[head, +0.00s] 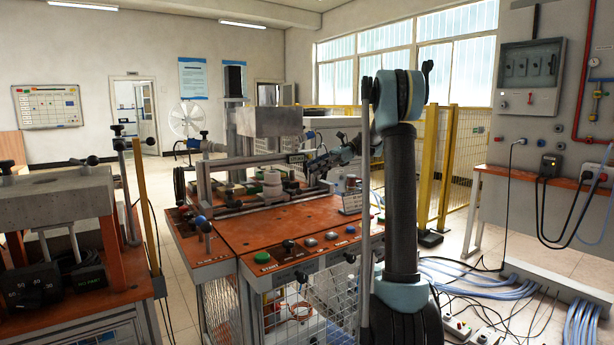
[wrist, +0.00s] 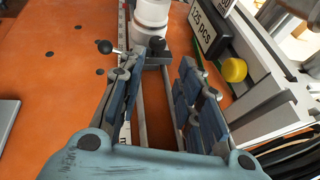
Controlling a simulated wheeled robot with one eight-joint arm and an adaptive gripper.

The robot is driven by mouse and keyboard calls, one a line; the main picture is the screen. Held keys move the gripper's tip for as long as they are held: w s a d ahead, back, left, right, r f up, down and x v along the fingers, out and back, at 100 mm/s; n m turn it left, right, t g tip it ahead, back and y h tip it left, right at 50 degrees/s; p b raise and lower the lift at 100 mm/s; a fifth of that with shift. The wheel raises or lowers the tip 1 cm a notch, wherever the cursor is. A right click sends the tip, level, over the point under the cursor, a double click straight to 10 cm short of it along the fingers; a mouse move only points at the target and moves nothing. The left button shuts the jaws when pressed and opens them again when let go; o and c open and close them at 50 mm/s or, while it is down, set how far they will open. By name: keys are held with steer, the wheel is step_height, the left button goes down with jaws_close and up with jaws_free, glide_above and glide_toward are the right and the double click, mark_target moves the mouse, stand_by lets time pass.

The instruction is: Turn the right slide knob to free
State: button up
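My gripper (wrist: 158,68) is open, with its two blue-padded fingers apart over a pair of metal slide rails (wrist: 152,92) in the wrist view. Nothing is held between them. A black ball knob (wrist: 103,46) on a thin metal lever sits just beyond the left fingertip. A dark block or knob (wrist: 156,45) sits on the rails ahead, under a white cylinder (wrist: 151,14). I cannot tell which of these is the right slide knob, or its setting. In the head view my gripper (head: 312,168) is over the right part of the orange-topped machine (head: 290,223), partly hidden by machine parts.
A yellow knob (wrist: 233,70) and a "125 PCS" display (wrist: 209,25) stand close right of the right finger. The front panel carries a green start button (head: 262,257) and other controls. The orange plate (wrist: 50,75) left of the rails is mostly clear.

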steer(key=shift+w+d+r, duration=0.2)
steer(key=shift+d+r, duration=0.05)
steer(key=shift+d, duration=0.3)
steer(key=o, duration=0.3)
steer(key=m+t, duration=0.4)
steer(key=t, duration=0.1)
glide_toward(286, 185)
steer(key=shift+y, duration=0.3)
steer(key=x, duration=0.3)
steer(key=w+x, duration=0.1)
steer(key=x, duration=0.3)
steer(key=shift+w, duration=0.25)
steer(key=c, duration=1)
